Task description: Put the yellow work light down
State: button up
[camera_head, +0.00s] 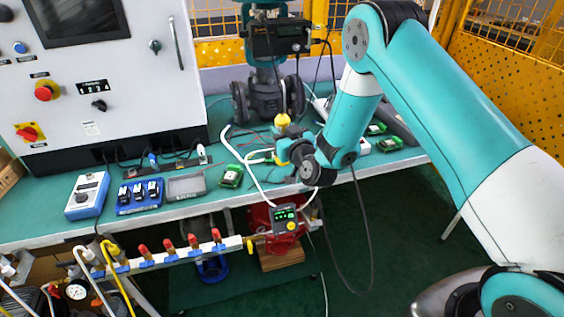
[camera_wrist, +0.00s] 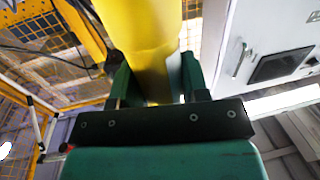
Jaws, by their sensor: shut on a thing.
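The yellow work light (camera_head: 282,122) shows in the head view above the workbench (camera_head: 45,206), in front of the valve. In the wrist view its yellow body (camera_wrist: 150,45) fills the space between the two dark green fingers. My gripper (camera_head: 283,148) is shut on it; in the wrist view the fingers (camera_wrist: 152,80) touch it on both sides. The light looks upright in the head view.
A grey control cabinet (camera_head: 100,75) stands at the back left. A valve with positioner (camera_head: 268,95) stands behind my gripper. White tubing (camera_head: 250,165) curves close to it. A blue tray (camera_head: 140,196), a grey tray (camera_head: 186,186) and a green module (camera_head: 231,176) lie to the left.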

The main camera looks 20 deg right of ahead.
notch_tip(320, 180, down, 6)
jog(key=b, duration=0.4)
jog(key=shift+r, duration=0.4)
jog(key=o, duration=1.1)
jog(key=shift+c, duration=0.2)
